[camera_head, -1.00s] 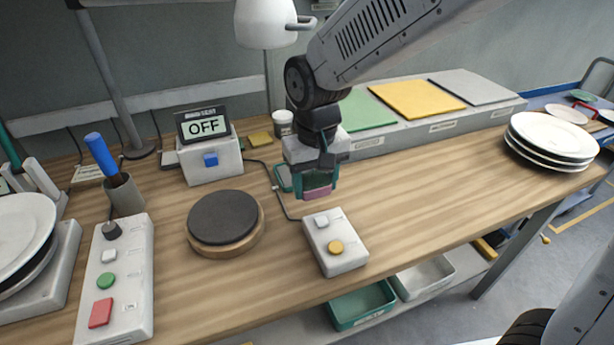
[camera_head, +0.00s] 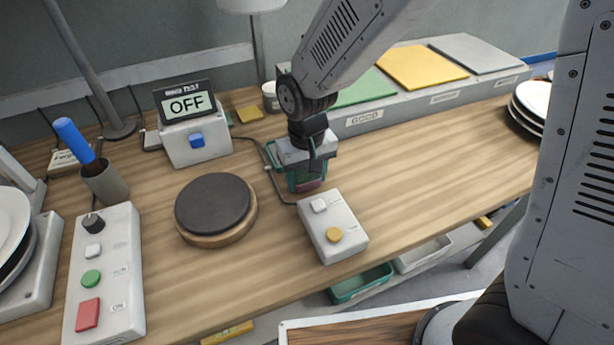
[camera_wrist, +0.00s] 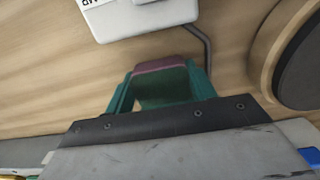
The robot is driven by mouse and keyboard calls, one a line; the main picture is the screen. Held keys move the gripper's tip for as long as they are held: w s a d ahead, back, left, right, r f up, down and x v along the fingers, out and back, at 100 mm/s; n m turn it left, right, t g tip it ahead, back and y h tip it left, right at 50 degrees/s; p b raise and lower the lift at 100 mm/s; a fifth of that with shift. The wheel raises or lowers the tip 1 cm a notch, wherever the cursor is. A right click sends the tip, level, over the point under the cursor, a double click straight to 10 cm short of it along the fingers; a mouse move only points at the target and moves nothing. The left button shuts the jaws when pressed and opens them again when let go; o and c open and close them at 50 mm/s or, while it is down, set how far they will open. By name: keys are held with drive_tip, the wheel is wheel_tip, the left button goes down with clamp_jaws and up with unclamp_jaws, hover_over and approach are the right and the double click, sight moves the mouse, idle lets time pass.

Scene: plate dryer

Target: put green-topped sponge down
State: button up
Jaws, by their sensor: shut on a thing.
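The green-topped sponge (camera_wrist: 162,66) is held between the teal fingers of my gripper (camera_wrist: 160,92). The wrist view shows a purplish-pink strip and a green part of it. In the head view, a small pinkish part of the sponge (camera_head: 312,186) shows low between the fingers of my gripper (camera_head: 307,181). The fingers hide most of the sponge. I cannot tell whether its underside touches the table.
The two-button box (camera_head: 333,225) stands close in front of my gripper. A dark round pad (camera_head: 212,202) on a wooden base is to the left. Bare table (camera_head: 420,150) extends to the right.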

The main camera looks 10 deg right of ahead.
drive_tip(key=shift+f, duration=0.35)
drive_tip(key=shift+f, duration=0.2)
drive_tip(key=o, duration=1)
